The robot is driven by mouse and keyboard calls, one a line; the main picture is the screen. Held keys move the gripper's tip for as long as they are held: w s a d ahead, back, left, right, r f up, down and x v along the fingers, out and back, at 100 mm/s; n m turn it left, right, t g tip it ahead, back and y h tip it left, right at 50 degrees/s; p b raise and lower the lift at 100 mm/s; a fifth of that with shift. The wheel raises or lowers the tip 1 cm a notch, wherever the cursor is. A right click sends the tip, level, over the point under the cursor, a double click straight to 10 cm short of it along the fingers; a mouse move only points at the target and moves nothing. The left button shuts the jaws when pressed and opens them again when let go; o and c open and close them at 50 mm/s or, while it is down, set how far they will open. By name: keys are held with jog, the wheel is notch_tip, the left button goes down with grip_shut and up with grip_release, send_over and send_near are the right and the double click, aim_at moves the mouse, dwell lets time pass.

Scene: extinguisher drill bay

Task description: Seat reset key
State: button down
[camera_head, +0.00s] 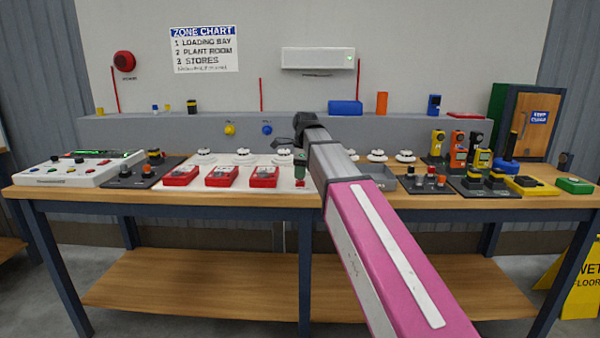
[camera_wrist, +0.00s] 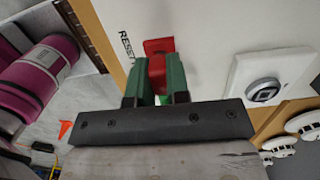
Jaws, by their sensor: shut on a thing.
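My gripper (camera_wrist: 156,78) has green fingers closed on a red piece, which I take to be the reset key (camera_wrist: 157,66). In the wrist view the key sits between the fingers, beside a flat red part (camera_wrist: 159,45) on a white panel (camera_wrist: 215,25), close to the printed RESET label (camera_wrist: 126,45). In the head view my gripper (camera_head: 300,160) points down over the right part of the white panel (camera_head: 228,185), with red showing just below the fingertips. Whether the key touches or enters the red part cannot be told; the fingers hide the contact.
Three red call boxes (camera_head: 222,176) stand left of my gripper. White round detectors (camera_head: 243,155) line up behind. A grey tray (camera_head: 378,177) lies to the right, partly behind my arm.

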jog(key=shift+f, duration=0.55)
dwell(0.4)
jog(key=c, duration=0.7)
grip_release()
jog(key=shift+r, duration=3.5)
